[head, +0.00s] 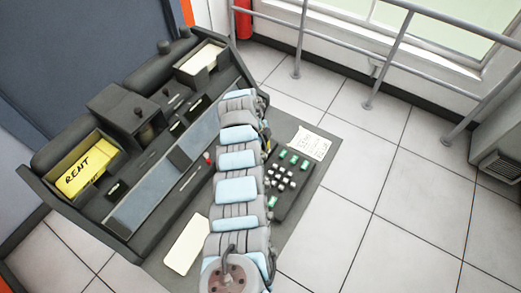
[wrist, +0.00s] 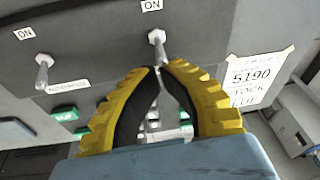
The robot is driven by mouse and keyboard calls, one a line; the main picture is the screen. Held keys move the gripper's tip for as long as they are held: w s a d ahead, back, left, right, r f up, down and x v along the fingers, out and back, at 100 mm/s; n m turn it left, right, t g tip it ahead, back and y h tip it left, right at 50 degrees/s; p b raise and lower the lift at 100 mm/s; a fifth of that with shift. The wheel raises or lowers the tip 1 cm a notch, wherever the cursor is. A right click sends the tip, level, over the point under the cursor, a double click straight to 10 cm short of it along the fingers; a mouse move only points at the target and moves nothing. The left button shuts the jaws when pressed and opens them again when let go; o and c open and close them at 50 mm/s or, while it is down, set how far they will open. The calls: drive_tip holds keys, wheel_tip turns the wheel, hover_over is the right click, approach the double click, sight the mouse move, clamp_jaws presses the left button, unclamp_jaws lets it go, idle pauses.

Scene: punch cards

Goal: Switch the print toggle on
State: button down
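In the wrist view two metal toggles stick out of a dark panel (wrist: 100,50), each under an "ON" label. The middle toggle (wrist: 157,38) has its lever pointing down, towards my fingertips. Any name label under it is hidden by my gripper. The left toggle (wrist: 42,72) also points down, with a small white name label (wrist: 68,86) by it, too blurred to read surely. My gripper (wrist: 162,68) has yellow fingers with black pads. Its tips are drawn nearly together right at the middle lever's end; I cannot tell if they touch it. In the head view my arm hides the toggles.
A taped note reading "5190" (wrist: 251,77) is right of the toggle; the note also shows in the head view (head: 311,143). A keypad (head: 284,180) with white and green keys lies beside my arm. Railings (head: 330,45) stand behind.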

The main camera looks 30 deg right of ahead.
drive_tip(key=shift+w, duration=0.1)
drive_tip(key=shift+w+a+r+b, duration=0.2)
drive_tip(key=shift+w+a+b, duration=0.25)
drive_tip(key=shift+b, duration=0.6)
drive_tip(key=shift+d+r, duration=0.15)
drive_tip(key=shift+r+p, duration=0.2)
drive_tip(key=shift+p, duration=0.1)
drive_tip(key=shift+r+p, duration=0.35)
drive_tip(key=shift+r, duration=0.3)
drive_tip(key=v, duration=1.2)
